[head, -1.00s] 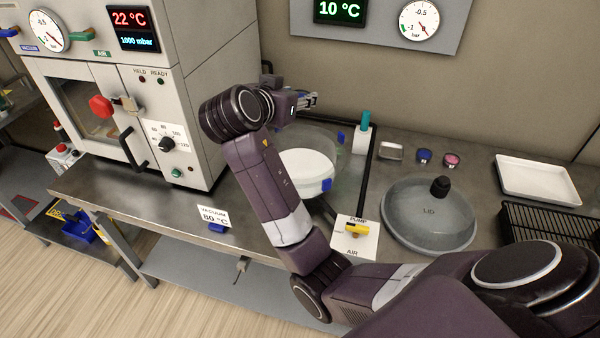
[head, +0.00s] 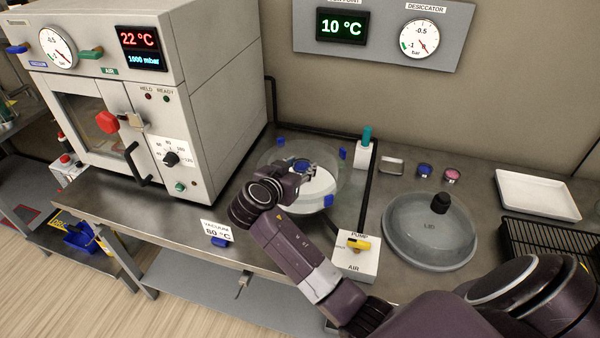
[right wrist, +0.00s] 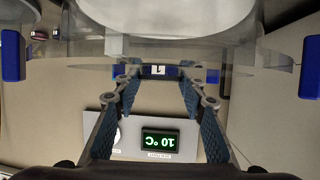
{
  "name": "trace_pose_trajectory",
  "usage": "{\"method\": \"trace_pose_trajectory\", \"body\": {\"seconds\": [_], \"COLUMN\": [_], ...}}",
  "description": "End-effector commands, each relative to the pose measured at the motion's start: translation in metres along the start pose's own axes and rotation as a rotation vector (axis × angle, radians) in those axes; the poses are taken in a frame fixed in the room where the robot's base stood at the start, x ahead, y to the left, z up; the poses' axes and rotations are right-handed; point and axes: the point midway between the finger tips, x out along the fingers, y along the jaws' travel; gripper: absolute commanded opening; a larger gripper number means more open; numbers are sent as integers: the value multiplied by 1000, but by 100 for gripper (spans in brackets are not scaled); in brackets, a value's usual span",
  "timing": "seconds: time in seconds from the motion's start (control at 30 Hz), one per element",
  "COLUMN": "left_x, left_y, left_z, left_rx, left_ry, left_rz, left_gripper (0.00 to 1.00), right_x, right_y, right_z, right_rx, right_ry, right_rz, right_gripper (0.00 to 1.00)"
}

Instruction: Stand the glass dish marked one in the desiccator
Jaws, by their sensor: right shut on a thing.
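The desiccator (head: 337,181) is a wide clear glass bowl with a white plate (head: 319,186) inside and blue clips round its rim. My right gripper (head: 302,166) reaches down into the bowl, over the white plate. In the right wrist view its fingers are shut on the glass dish marked one (right wrist: 157,71), whose label "1" shows between the fingertips. The dish is clear and hard to make out; I cannot tell whether it touches the plate. The desiccator lid (head: 425,235), with a black knob, lies on the bench to the right. My left gripper is not in view.
A pump/air valve box (head: 353,258) with a yellow handle stands in front of the bowl. A white holder with a teal top (head: 366,148) is behind it. The vacuum oven (head: 190,110) stands left. Small tins, a white tray (head: 538,195) and a black rack are at right.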

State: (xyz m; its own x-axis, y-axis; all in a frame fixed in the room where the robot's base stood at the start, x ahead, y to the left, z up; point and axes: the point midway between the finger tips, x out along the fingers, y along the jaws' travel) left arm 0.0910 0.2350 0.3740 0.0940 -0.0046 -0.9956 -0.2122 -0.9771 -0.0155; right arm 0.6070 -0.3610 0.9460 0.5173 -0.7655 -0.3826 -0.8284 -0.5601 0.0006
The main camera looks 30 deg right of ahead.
Motion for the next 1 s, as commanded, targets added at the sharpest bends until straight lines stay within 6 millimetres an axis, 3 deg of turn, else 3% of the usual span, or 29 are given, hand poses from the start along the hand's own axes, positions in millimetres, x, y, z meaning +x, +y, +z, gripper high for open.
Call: {"method": "trace_pose_trajectory", "body": {"seconds": [0.2,0.97,1.0], "left_x": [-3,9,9], "left_y": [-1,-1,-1], "left_z": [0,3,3], "left_rx": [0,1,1], "left_ry": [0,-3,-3], "left_rz": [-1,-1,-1], "left_gripper": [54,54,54], "right_x": [10,15,15], "right_y": [0,0,0], "right_z": [24,37,38], "right_rx": [-2,-3,-3], "right_ry": [0,-2,-3], "right_rz": [1,0,1], "right_gripper": [15,15,41]}}
